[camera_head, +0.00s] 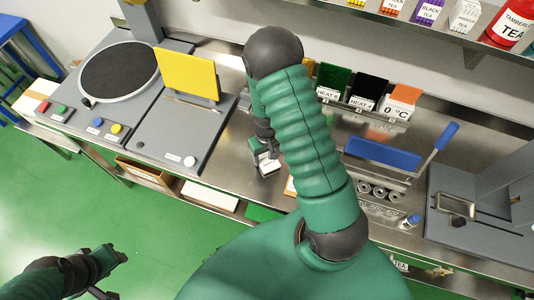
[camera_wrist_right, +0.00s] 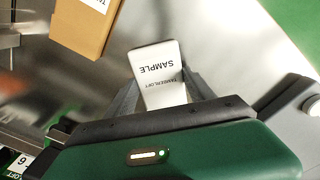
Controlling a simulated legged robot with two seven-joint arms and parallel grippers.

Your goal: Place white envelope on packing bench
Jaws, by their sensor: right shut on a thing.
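The white envelope (camera_wrist_right: 157,68), printed "SAMPLE" and "TAMBERLOFT", is between the fingers of my right gripper (camera_wrist_right: 165,95) in the wrist view. In the head view the envelope (camera_head: 268,164) is a small white patch below the right gripper (camera_head: 265,155). The steel packing bench (camera_head: 232,172) lies under it; I cannot tell whether the envelope touches the bench. My right arm covers the middle of the bench. My left gripper (camera_head: 112,272) is at the lower left, over the green floor and away from the bench; its finger gap is unclear.
A grey machine with a dark round plate (camera_head: 118,71) and a grey unit with a yellow panel (camera_head: 187,75) stand left. Coloured bins (camera_head: 370,90), a blue-handled device (camera_head: 383,153) and a grey stand (camera_head: 475,215) are right. A brown box (camera_wrist_right: 85,25) shows in the wrist view.

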